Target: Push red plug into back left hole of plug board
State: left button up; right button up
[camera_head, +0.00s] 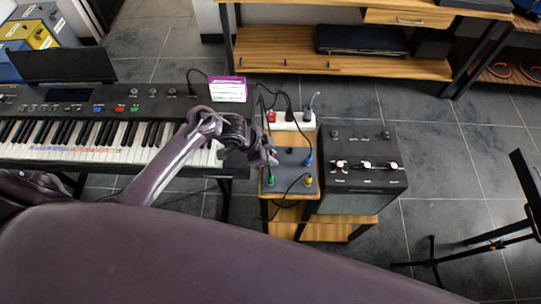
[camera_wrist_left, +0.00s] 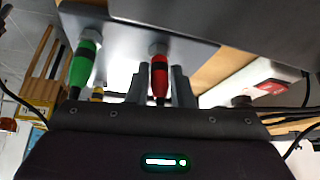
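The plug board (camera_head: 289,158) is a dark box on a small wooden stand in the head view, with a green plug (camera_head: 270,181), a blue plug (camera_head: 308,161) and a yellow plug (camera_head: 309,181) standing in it. My left gripper (camera_head: 270,157) is over the board's left side. In the left wrist view, its two fingers stand close on either side of the red plug (camera_wrist_left: 159,78) and appear shut on it. The red plug's top meets a metal ring on the board (camera_wrist_left: 120,30); how deep it sits is unclear. The green plug (camera_wrist_left: 82,66) is beside it. My right gripper is out of view.
A white power strip (camera_head: 291,121) with a red switch and black cables lies behind the board. A black amplifier (camera_head: 362,165) stands to the right, a keyboard (camera_head: 100,130) to the left. A pink-and-white box (camera_head: 228,89) is behind the gripper. Cables loop around the board.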

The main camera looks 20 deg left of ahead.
pick_arm(q)
jog(key=shift+o, duration=1.4)
jog(key=shift+s+f, duration=0.4)
jog(key=shift+f, duration=0.2)
jog(key=shift+r, duration=0.1)
notch_tip(320, 180, up, 11)
jog(key=s+a+n+t+y, duration=0.1)
jog(key=s+n+t+y, duration=0.1)
jog(key=n+t+y, duration=0.1)
jog(key=s+a+r+n+g+y, duration=0.1)
jog(key=s+a+r+n, duration=0.1)
jog(key=s+r+n, duration=0.3)
jog(key=s+a+r+n+g+y, duration=0.1)
jog(key=s+a+n, duration=0.15)
jog(key=s, duration=0.45)
notch_tip(320, 180, down, 31)
jog(key=s+g+b, duration=0.1)
jog(key=g+b, duration=0.1)
jog(key=s+a+f+b, duration=0.1)
jog(key=s+a+f, duration=0.1)
jog(key=s+f, duration=0.8)
jog(key=s+a+f+g+b, duration=0.1)
jog(key=s+a+f, duration=0.1)
jog(key=s+f, duration=0.8)
jog(key=shift+s+f, duration=0.15)
jog(key=shift+f, duration=0.7)
